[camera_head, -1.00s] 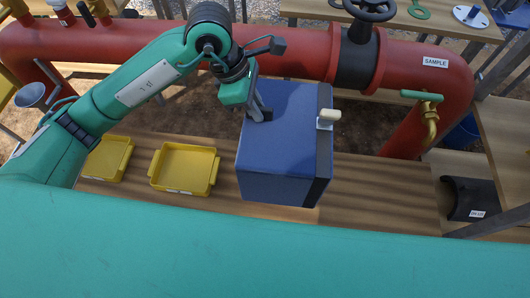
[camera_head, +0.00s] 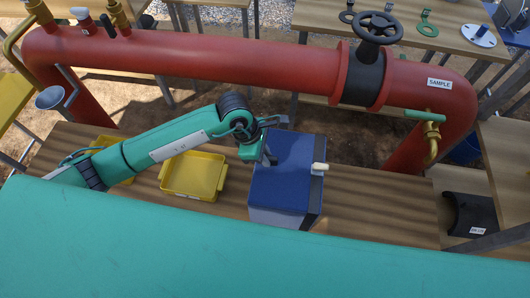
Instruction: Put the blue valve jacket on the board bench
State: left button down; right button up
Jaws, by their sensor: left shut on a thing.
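The jacket is upright over the wooden board bench (camera_head: 375,205), right of the yellow trays. I cannot tell whether its base touches the boards. Its underside is hidden. My right gripper is not in view.
A yellow tray (camera_head: 193,175) sits just left of the jacket, with another (camera_head: 112,147) partly behind my left arm. A red pipe (camera_head: 220,58) with a black handwheel (camera_head: 377,27) runs behind the bench. The boards right of the jacket are clear.

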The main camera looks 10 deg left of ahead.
pick_arm(q)
jog(key=c, duration=1.4)
grip_release()
jog(key=shift+r, duration=0.1)
jog(key=shift+a+r, duration=0.1)
jog(key=shift+r, duration=0.15)
jog(key=b+v, duration=0.3)
jog(key=v, duration=0.8)
jog(key=shift+r, duration=0.15)
